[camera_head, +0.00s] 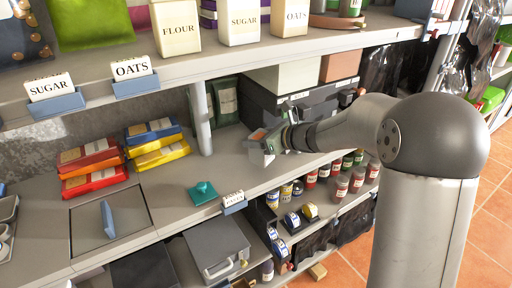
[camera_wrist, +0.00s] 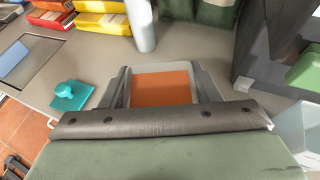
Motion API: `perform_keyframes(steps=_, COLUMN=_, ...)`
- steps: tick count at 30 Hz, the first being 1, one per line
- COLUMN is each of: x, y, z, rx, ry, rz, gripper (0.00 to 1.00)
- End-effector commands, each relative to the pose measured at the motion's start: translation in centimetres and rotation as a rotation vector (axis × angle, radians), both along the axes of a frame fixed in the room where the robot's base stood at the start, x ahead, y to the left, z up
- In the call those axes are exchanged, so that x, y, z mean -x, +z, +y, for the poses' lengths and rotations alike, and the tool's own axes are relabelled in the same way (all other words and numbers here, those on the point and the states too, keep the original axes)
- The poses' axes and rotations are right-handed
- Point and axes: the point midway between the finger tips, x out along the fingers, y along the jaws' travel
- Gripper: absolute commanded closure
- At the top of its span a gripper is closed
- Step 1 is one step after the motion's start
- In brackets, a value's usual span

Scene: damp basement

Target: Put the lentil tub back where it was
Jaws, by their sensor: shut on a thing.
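The lentil tub, a pale open-topped container with orange contents, shows in the wrist view (camera_wrist: 161,70) between the two fingers. In the head view the tub (camera_head: 260,158) is small and partly hidden by my gripper (camera_head: 268,143). My gripper, also at the bottom of the wrist view (camera_wrist: 160,92), is shut on the tub, which looks upright. It is over the middle shelf (camera_head: 172,193), right of the grey post. I cannot tell whether the tub touches the shelf. The tub's lettering is not readable.
A teal knobbed piece (camera_head: 203,193) lies near the shelf's front, beside a label holder (camera_head: 233,203). A grey post (camera_head: 201,118) stands left of my gripper; a dark box (camera_head: 290,105) stands behind it. Colored packets (camera_head: 155,142) are stacked left. FLOUR, SUGAR and OATS containers (camera_head: 240,22) stand above.

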Motion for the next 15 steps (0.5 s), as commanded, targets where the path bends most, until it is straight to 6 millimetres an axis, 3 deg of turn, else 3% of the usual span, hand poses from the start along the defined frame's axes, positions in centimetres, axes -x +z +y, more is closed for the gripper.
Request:
perform_keyframes(steps=10, x=-0.7, y=-3.9, z=0.7, rx=-0.001, ry=0.0, rz=0.002, gripper=0.79)
perform_keyframes(steps=15, x=-0.7, y=-4.2, z=0.7, rx=-0.001, ry=0.0, rz=-0.002, gripper=0.79)
